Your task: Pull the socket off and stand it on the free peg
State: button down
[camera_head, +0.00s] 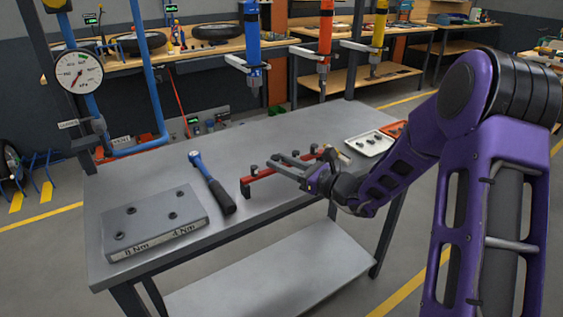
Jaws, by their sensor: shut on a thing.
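My gripper (281,161) is over the red rail (262,175), its fingers pointing left and shut on a small dark socket. The socket is mostly hidden by the fingers, and I cannot tell whether it touches a peg or is held above the rail. Other small dark pieces stand along the rail, one at its left end (245,188). The pegs are too small to tell apart, so the free one cannot be made out. The torque wrench (212,182), with a blue shaft and black handle, lies left of the rail, its head toward the back.
A grey block (150,222) with several bolts, marked 8 Nm and 4 Nm, sits at the bench's front left. A white tray (369,143) of small parts and an orange tray (393,129) are to the right. The bench (240,142) is clear behind the rail.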

jog(key=shift+f, duration=0.3)
jog(key=shift+c, duration=2.3)
grip_release()
jog(key=p+v, duration=0.1)
jog(key=v, duration=1.6)
jog(key=shift+d, duration=0.15)
jog(key=shift+s+r, duration=0.1)
